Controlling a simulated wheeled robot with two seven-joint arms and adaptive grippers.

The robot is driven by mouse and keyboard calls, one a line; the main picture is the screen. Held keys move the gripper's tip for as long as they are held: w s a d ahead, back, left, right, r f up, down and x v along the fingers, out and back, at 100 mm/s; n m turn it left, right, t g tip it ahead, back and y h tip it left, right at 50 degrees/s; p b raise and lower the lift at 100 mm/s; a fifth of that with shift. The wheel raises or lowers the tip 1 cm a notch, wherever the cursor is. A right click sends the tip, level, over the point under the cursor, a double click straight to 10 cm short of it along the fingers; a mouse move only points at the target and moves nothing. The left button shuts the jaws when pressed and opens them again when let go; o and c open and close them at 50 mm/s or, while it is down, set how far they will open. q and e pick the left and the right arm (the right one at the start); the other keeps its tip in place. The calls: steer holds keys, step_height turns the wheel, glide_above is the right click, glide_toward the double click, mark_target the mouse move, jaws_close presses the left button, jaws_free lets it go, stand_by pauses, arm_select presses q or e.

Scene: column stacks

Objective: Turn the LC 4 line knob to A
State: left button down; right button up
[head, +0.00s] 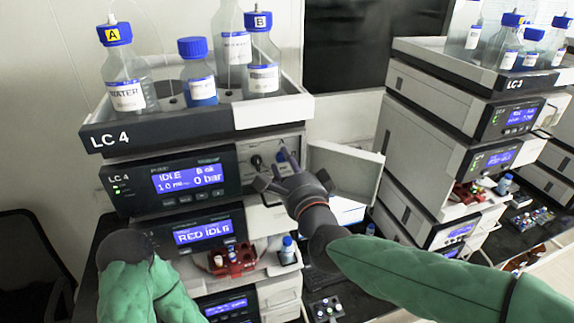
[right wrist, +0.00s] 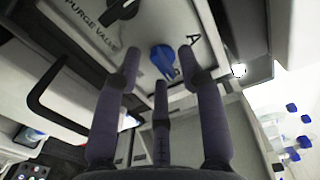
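The LC 4 stack (head: 110,137) stands at the left in the head view, with its valve panel door open to the right. In the right wrist view the blue line knob (right wrist: 163,62) sits on the pale panel, with a printed letter A (right wrist: 193,40) to its upper right. I cannot tell exactly where the knob points. My right gripper (head: 284,165) is at this panel, its fingers spread and partly hiding the knob in the head view. In the right wrist view its open fingers (right wrist: 160,65) surround the knob's area; contact is unclear.
The black purge valve knob (right wrist: 122,10) is beside the blue knob. The open door (head: 345,172) stands right of my gripper. Bottles, including A (head: 126,92) and B (head: 262,75), stand in the top tray. The LC 3 stack (head: 430,100) is at the right.

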jaws_close()
steer(key=shift+n, duration=0.3)
steer(key=n, duration=0.5)
steer(key=shift+d+n, duration=0.1)
steer(key=shift+n, duration=0.2)
steer(key=n+p, duration=0.1)
steer(key=n, duration=0.4)
steer(key=shift+n, duration=0.3)
steer(key=n+p, duration=0.2)
steer(key=n, duration=0.4)
steer(key=shift+r+p, duration=0.1)
steer(key=shift+p, duration=0.2)
